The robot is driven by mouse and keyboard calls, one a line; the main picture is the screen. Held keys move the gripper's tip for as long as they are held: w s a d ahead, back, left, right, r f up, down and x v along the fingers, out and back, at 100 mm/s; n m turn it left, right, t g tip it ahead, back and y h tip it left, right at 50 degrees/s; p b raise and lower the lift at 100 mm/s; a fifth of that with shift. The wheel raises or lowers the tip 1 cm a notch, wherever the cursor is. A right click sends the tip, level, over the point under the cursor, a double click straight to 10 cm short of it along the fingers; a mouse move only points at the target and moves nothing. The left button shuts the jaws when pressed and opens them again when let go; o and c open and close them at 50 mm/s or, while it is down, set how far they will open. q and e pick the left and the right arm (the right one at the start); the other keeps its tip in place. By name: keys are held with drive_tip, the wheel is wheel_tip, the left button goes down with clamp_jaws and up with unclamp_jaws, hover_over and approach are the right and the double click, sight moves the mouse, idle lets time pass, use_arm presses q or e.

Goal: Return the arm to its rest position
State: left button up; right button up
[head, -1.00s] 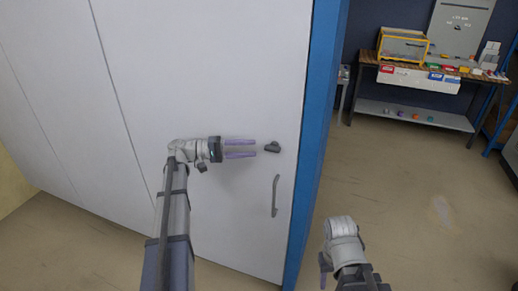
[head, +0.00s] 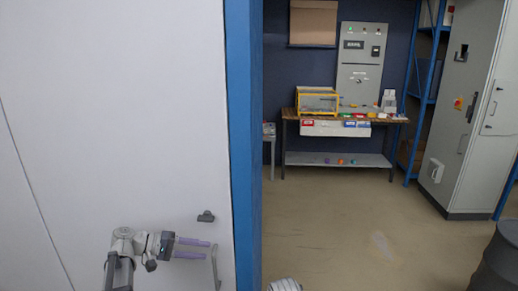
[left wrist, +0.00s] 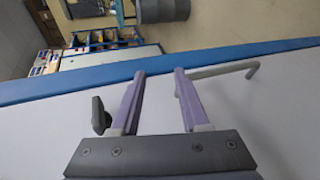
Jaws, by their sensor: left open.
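My left gripper (head: 192,248) is open in the head view, its two purple fingers pointing right in front of the white door panel (head: 120,110). Its fingers show apart and empty in the left wrist view (left wrist: 158,84). The dark latch knob (head: 206,216) is just above the fingers in the head view, and it also shows left of them in the left wrist view (left wrist: 101,116). The door handle (head: 215,266) is near the fingertips in the head view and to the right in the left wrist view (left wrist: 225,70). Part of my right arm (head: 284,285) shows at the bottom edge; its gripper is out of view.
A blue post (head: 243,140) edges the white panel. Beyond it, open floor (head: 330,225) leads to a workbench (head: 290,115) with a yellow-framed box (head: 318,101). A grey cabinet (head: 460,120) stands at the right, with a dark barrel (head: 500,262) in the lower right corner.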

use_arm(q)
drive_tip(key=s+d+f+m+g+y, duration=0.1)
drive_tip(key=s+d+f+g+y, duration=0.2)
drive_tip(key=s+d+f+y, duration=0.55)
drive_tip(key=s+a+f+m+y, duration=0.3)
drive_tip(key=s+a+f+y, duration=0.15)
drive_tip(key=s+f, duration=0.2)
drive_tip(key=s+d+r+m+g+y+p, duration=0.1)
drive_tip(key=s+d+r+m+p, duration=0.2)
drive_tip(key=d, duration=0.8)
wheel_tip(320, 180, up, 3)
drive_tip(key=shift+s+m+y+p, duration=0.3)
drive_tip(key=shift+s+p, duration=0.95)
drive_tip(key=shift+o, duration=0.2)
drive_tip(key=shift+w+a, duration=0.1)
